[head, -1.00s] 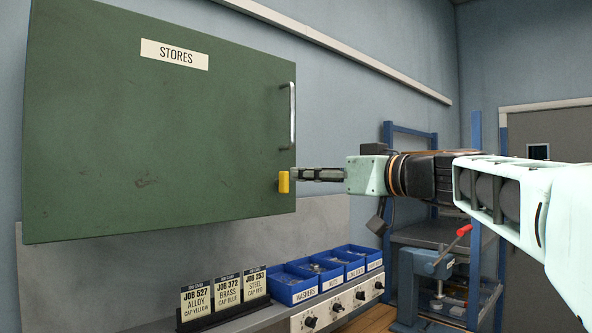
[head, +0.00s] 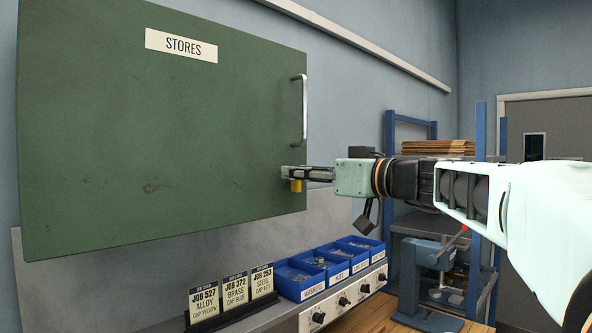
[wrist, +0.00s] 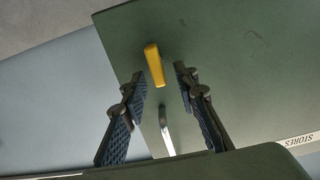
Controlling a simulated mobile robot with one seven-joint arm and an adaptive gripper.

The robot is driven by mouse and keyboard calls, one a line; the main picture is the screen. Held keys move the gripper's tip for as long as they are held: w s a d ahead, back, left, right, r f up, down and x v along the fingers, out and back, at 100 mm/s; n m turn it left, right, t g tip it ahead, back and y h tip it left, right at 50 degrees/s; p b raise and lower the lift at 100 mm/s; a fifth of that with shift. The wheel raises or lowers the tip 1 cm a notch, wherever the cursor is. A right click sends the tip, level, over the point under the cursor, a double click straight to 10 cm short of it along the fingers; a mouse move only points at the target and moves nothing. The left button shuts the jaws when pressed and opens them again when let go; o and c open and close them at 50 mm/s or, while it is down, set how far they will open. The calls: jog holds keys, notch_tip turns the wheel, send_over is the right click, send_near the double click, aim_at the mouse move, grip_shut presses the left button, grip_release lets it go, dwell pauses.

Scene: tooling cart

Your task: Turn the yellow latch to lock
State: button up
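The yellow latch (head: 296,186) is a short bar near the lower right corner of the green STORES door (head: 150,130). In the head view my gripper (head: 288,172) reaches in from the right, and its fingers cover the latch's upper part. In the wrist view the latch (wrist: 154,62) shows whole, a little tilted, just beyond the gap between the fingertips. My gripper (wrist: 159,80) is open there, one finger on each side, with nothing between the pads. I see no clear contact with the latch.
A silver handle (head: 304,110) stands upright on the door above the latch. Below are blue bins (head: 312,284), job cards (head: 235,290) and a row of knobs (head: 343,301). A blue rack (head: 390,150) stands behind my arm.

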grip_shut()
dwell(0.5)
jog(key=shift+w+d+f+m+b, duration=0.25)
jog(key=shift+m+b, duration=0.55)
jog(key=shift+m, duration=2.15)
jog(key=shift+w+d+f+m+b, duration=0.25)
jog(key=shift+m+b, duration=0.6)
jog(key=shift+m, duration=2.15)
jog(key=shift+w+d+f+m+b, duration=0.15)
jog(key=shift+f+m+b, duration=0.45)
jog(key=shift+m, duration=2.35)
jog(key=shift+r, duration=0.25)
grip_release()
